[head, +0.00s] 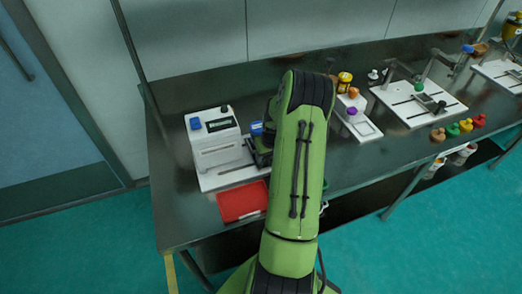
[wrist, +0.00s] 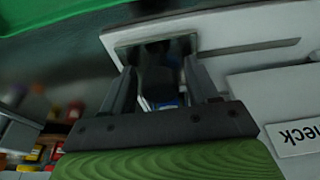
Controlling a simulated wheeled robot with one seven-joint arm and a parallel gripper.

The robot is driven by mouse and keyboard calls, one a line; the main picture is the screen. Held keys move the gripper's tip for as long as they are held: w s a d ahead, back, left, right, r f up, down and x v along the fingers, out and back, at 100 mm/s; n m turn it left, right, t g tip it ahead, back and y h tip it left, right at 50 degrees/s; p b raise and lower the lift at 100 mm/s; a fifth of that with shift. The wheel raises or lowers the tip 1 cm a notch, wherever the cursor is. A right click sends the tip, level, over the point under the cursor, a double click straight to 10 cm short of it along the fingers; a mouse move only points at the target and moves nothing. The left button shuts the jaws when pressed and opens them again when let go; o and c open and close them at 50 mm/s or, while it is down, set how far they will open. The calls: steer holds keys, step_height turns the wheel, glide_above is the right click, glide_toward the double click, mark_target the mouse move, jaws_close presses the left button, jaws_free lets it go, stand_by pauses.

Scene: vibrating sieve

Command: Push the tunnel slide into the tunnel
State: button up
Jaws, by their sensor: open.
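The white machine (head: 213,148) with a blue button and small display stands on the left of the bench, on a white base plate with a dark slot. My gripper (head: 260,150) is beside its right side, low over the plate, partly hidden by my green arm. In the wrist view, my open gripper (wrist: 160,68) has a dark block (wrist: 158,85) between its fingers; I cannot tell whether they touch it. A grey metal frame (wrist: 125,44) lies just beyond the fingertips, by the slotted plate (wrist: 225,28). I cannot clearly tell the slide from the tunnel.
A red tray (head: 242,201) lies in front of the machine at the bench's front edge. To the right are a yellow jar (head: 344,81), a white tray with a purple-topped item (head: 352,112) and a white board with dark fittings (head: 405,108). Bench left of the machine is clear.

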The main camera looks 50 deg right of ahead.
stand_by(0.4)
steer(key=shift+w+a+b, duration=0.35)
steer(key=shift+w+a, duration=0.8)
steer(key=shift+a, duration=0.85)
steer(key=shift+w+a+b, duration=0.3)
steer(key=shift+w+a, duration=0.9)
steer(key=shift+a, duration=0.75)
steer(key=shift+w+a+b, duration=0.35)
steer(key=shift+w+a, duration=0.8)
steer(key=shift+a, duration=0.85)
steer(key=o, duration=0.8)
steer(key=shift+c, duration=0.2)
steer(key=shift+r, duration=0.1)
steer(key=p+v, duration=0.5)
steer(key=v, duration=0.3)
steer(key=shift+s+r+p, duration=0.15)
steer(key=shift+r+p, duration=0.2)
steer(key=shift+p, duration=0.05)
